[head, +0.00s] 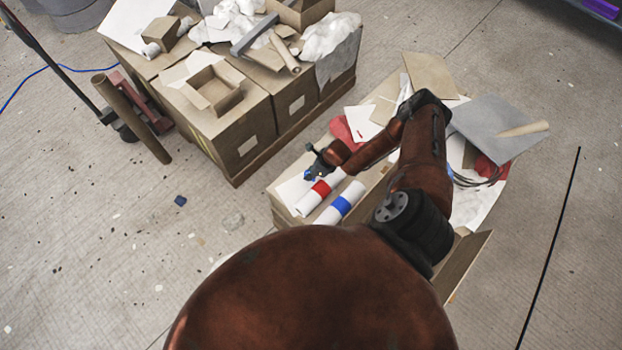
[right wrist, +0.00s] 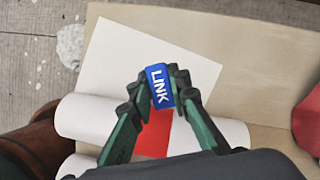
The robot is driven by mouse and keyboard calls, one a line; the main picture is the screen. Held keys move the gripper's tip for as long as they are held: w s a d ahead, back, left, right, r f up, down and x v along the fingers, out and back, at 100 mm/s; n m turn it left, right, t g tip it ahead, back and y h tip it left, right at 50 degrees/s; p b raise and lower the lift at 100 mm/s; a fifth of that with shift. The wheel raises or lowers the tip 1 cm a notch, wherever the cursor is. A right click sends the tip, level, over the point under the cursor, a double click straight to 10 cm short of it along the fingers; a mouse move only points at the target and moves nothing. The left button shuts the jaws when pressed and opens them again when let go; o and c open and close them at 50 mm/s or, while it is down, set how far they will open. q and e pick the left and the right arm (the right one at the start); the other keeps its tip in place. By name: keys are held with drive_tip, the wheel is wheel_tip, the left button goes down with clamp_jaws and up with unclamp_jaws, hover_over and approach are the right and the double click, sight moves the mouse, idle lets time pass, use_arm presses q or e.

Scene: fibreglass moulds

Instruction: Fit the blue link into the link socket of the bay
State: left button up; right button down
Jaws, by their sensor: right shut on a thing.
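The blue link (right wrist: 160,87), marked LINK in white, sits between the fingertips of my right gripper (right wrist: 157,92) in the right wrist view. The fingers are shut on it. In the head view my right gripper (head: 316,168) reaches to the left end of the near work surface, with a small blue patch of the link at its tip. It is over or beside a white sheet and a white roll with a red band (head: 321,188). I cannot make out the bay or its link socket in either view. My left gripper is not in view.
A white roll with a blue band (head: 340,204) lies beside the red-banded one. A grey panel (head: 498,128) and a tube (head: 523,129) lie right of my arm. Cardboard boxes (head: 252,148) stand at the back left.

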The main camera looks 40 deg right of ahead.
drive_tip(key=shift+f+b, duration=0.5)
drive_tip(key=shift+f, duration=1.45)
drive_tip(key=shift+f, duration=0.25)
drive_tip(key=c, duration=1.8)
unclamp_jaws()
drive_tip(key=shift+r, duration=0.1)
